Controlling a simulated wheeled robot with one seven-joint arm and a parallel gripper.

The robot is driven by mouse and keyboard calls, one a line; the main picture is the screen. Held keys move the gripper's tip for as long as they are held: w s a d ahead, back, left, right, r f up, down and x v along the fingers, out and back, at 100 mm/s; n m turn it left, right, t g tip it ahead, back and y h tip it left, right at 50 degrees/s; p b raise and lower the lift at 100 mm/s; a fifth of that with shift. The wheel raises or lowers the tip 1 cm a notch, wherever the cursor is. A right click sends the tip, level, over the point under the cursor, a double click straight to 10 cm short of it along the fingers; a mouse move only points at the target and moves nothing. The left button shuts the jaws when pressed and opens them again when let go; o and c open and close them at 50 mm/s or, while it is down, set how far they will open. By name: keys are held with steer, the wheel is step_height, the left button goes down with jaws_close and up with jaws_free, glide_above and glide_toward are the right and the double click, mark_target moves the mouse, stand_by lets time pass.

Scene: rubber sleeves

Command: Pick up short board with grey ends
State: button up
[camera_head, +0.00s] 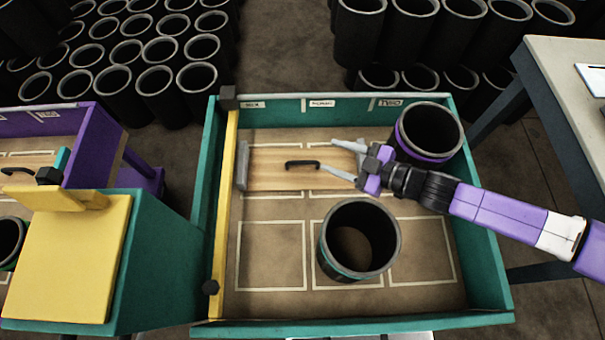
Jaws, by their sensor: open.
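The short board (275,177) is light wood with grey ends and a black handle on top. It lies in the back part of the teal-walled tray (480,240). Its left grey end (242,165) is near the yellow bar. Its right end is partly hidden behind my gripper. My gripper (328,155) is open and empty, reaching in from the right. Its two fingers point left, over the right part of the board, a little right of the handle (302,163). I cannot tell how high the fingers are above the board.
A black sleeve with a purple band (428,133) stands in the tray's back right corner, close behind my gripper. Another sleeve with a teal band (360,240) stands in front. A yellow bar (228,215) runs along the tray's left side. A table (575,90) stands at right.

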steer(key=b, duration=0.7)
glide_toward(308, 163)
steer(key=shift+w+a+f, duration=0.3)
steer(key=shift+w+a, duration=0.05)
steer(key=shift+a, duration=0.2)
steer(key=shift+b+x, duration=0.35)
steer(key=shift+x, duration=1.05)
steer(key=b+x, duration=0.1)
steer(key=x, duration=0.4)
steer(key=shift+r, duration=0.1)
jaws_close()
